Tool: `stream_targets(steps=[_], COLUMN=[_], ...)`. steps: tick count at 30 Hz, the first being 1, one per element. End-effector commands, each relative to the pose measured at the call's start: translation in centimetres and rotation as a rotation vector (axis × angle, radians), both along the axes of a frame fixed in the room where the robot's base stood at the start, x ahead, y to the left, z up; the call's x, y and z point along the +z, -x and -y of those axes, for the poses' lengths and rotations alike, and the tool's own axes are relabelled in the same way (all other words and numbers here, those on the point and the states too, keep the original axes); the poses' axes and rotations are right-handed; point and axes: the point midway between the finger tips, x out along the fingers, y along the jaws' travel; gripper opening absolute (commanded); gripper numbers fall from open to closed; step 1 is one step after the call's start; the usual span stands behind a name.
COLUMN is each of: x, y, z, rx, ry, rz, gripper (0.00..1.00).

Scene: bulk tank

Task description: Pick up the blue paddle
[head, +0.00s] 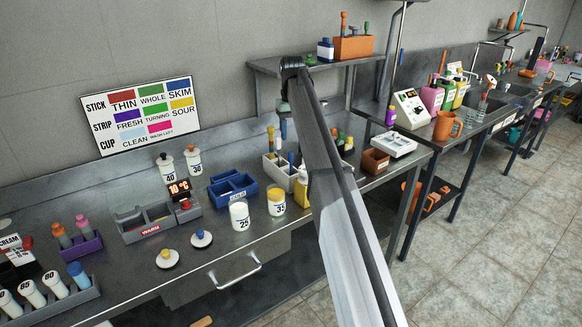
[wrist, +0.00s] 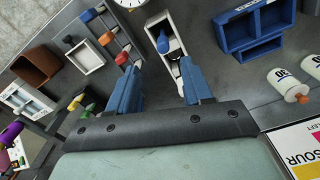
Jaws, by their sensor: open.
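The blue paddle (wrist: 163,43) shows in the wrist view as a blue handle end standing in a narrow white-grey holder; its lower part is hidden inside. In the head view a blue handle (head: 291,158) stands in the pale holder (head: 279,176) on the steel bench, beside a yellow-handled one. My gripper (wrist: 160,66) is open in the wrist view. Its two blue fingers point toward the holder, with the blue handle between and beyond their tips, apparently not touching. In the head view my gripper (head: 283,128) hangs above the holder, partly hidden by my arm.
A blue divided tray (head: 232,187), white jar (head: 239,216) and yellow jar (head: 276,202) stand left of and in front of the holder. Other coloured handles (wrist: 104,39) stand close by. A brown box (head: 375,161) is to the right. A shelf (head: 300,66) overhangs the back.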

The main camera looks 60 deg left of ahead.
Motion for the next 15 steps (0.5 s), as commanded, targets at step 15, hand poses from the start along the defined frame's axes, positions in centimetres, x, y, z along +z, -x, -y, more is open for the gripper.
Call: stream_targets(steps=[15], x=[-7.1], y=[0.1], z=[0.0], rx=[-0.002], ry=[-0.003], rz=[-0.001], gripper=[0.5])
